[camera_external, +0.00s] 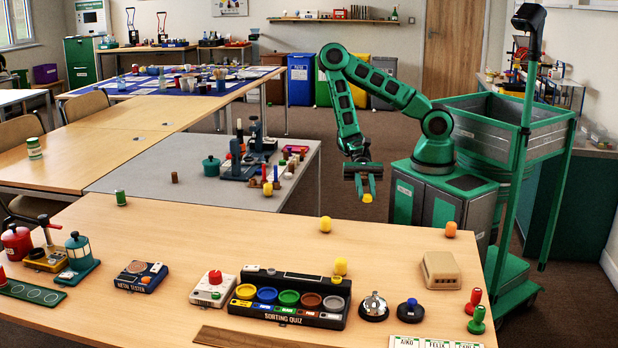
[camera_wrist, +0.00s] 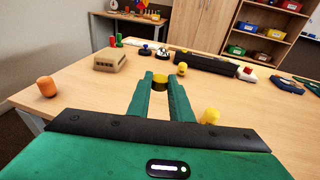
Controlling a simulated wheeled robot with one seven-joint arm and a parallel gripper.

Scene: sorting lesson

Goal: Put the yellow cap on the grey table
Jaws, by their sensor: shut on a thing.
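My gripper (camera_external: 367,185) hangs beyond the far edge of the front wooden table, to the right of the grey table. It points down and is shut on the yellow cap (camera_external: 367,198), which shows below the fingers. In the wrist view my gripper (camera_wrist: 160,86) has the yellow cap (camera_wrist: 160,78) between its fingertips. The grey table (camera_external: 145,178) stands at the middle left in the external view. Its near left part is bare. The grey table does not show in the wrist view.
The grey table's right part holds a green pot (camera_external: 211,166), dark blue apparatus and several small pieces. On the wooden table (camera_external: 400,255) stand a yellow piece (camera_external: 326,224), an orange piece (camera_external: 450,229), a beige box (camera_external: 440,270) and a sorting tray (camera_external: 290,318).

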